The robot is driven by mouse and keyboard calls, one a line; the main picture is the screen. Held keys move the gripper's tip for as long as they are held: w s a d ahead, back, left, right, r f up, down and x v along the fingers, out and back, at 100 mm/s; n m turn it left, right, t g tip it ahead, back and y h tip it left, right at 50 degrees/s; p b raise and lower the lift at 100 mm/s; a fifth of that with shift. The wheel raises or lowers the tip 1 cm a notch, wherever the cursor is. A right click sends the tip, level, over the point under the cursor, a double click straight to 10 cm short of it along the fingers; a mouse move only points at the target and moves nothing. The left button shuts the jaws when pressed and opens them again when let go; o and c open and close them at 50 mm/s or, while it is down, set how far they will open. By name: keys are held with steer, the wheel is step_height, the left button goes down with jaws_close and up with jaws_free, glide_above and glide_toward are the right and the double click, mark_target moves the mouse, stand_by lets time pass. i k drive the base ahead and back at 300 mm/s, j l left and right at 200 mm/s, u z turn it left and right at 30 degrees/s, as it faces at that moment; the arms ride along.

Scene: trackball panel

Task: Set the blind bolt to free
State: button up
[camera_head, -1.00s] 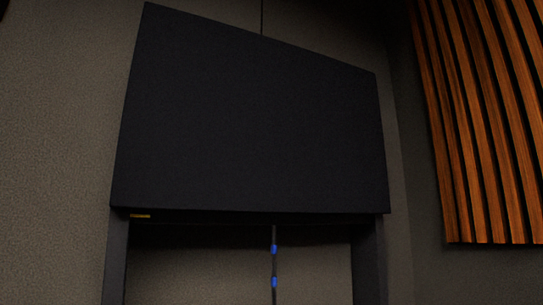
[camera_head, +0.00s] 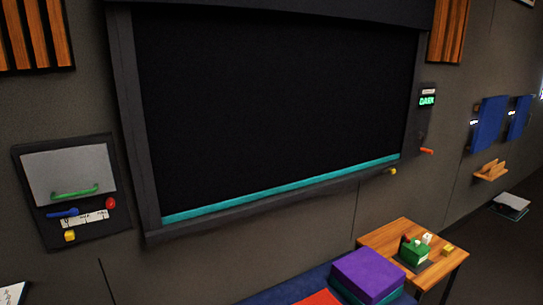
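A black blind (camera_head: 270,95) fills a dark frame on the wall, with a teal rail (camera_head: 285,188) along its bottom edge. A small yellow piece (camera_head: 392,171) sits at the lower right of the frame. An orange handle (camera_head: 426,151) sticks out from the wall to the right, below a green lit sign (camera_head: 427,100) that seems to read DARK. I cannot tell which of these small parts is the blind bolt, nor how it is set. My gripper is not in view.
At left is a panel with a grey flap (camera_head: 70,175), green handle (camera_head: 76,192), blue lever (camera_head: 62,213), red knob (camera_head: 111,203) and yellow block (camera_head: 70,236). A purple box (camera_head: 368,272) and wooden table (camera_head: 375,242) stand below right. Blue panels (camera_head: 488,125) hang farther right.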

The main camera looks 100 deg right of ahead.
mark_target(391, 171)
steer(key=k+j+z, duration=0.25)
steer(key=k+j, duration=0.2)
steer(key=k, duration=0.3)
steer(key=k+j+z, duration=0.15)
steer(key=k, duration=0.2)
steer(key=z, duration=3.5)
steer(key=i+l+u, duration=0.3)
steer(key=i+l, duration=0.25)
steer(key=i+l+u, duration=0.1)
steer(key=i+l, duration=0.15)
steer(key=l, duration=0.15)
steer(key=i+l+u, duration=0.3)
steer(key=i+l, duration=0.15)
steer(key=l, duration=0.3)
steer(key=i+l+u, duration=0.15)
steer(key=l, duration=0.25)
steer(key=i+l+u, duration=0.15)
steer(key=l, duration=0.3)
steer(key=i+l+u, duration=0.15)
steer(key=l, duration=0.3)
steer(key=i, duration=0.1)
